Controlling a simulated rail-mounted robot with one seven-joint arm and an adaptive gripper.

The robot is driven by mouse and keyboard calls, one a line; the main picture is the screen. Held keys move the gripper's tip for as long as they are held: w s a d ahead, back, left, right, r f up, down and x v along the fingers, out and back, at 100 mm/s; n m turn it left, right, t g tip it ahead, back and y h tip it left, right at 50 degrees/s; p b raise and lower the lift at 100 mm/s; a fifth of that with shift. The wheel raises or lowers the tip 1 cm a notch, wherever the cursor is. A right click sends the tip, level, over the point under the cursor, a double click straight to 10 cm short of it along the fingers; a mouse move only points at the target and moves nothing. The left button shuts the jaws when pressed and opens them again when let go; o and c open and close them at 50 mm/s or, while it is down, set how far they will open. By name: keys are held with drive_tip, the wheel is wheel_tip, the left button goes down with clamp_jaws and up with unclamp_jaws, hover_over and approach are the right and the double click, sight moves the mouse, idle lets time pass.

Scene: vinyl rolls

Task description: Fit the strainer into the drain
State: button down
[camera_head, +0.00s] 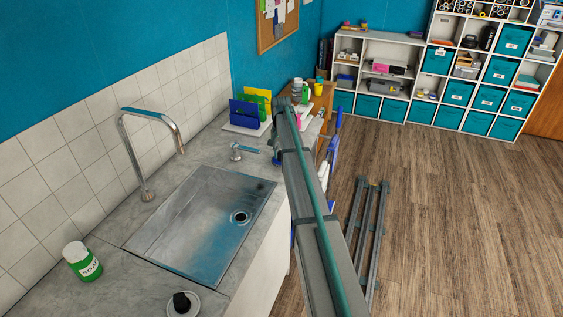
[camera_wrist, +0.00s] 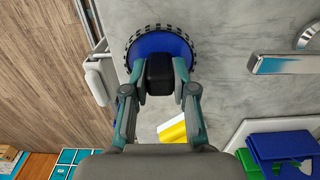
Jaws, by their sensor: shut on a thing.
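The strainer (camera_wrist: 152,45) is a blue disc with a black toothed rim and a black knob, seen from above in the wrist view. My gripper (camera_wrist: 160,80) is shut on the knob, one finger on each side. The strainer is over the grey counter near its edge; I cannot tell whether it touches the surface. In the head view my arm hides most of the gripper and the strainer. The drain (camera_head: 240,217) is a dark round hole with a bright ring in the metal sink (camera_head: 190,225), at its right side.
A curved tap (camera_head: 148,130) stands behind the sink, with a lever handle (camera_head: 245,149) at its far end. Blue, yellow and green boards (camera_head: 247,112) stand beyond. A soap bottle (camera_head: 82,262) and a black-knobbed item on a pale disc (camera_head: 190,312) are at the near end.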

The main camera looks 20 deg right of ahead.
drive_tip(key=shift+r+p, duration=0.75)
drive_tip(key=shift+r, duration=1.05)
drive_tip(key=shift+s+a, duration=0.1)
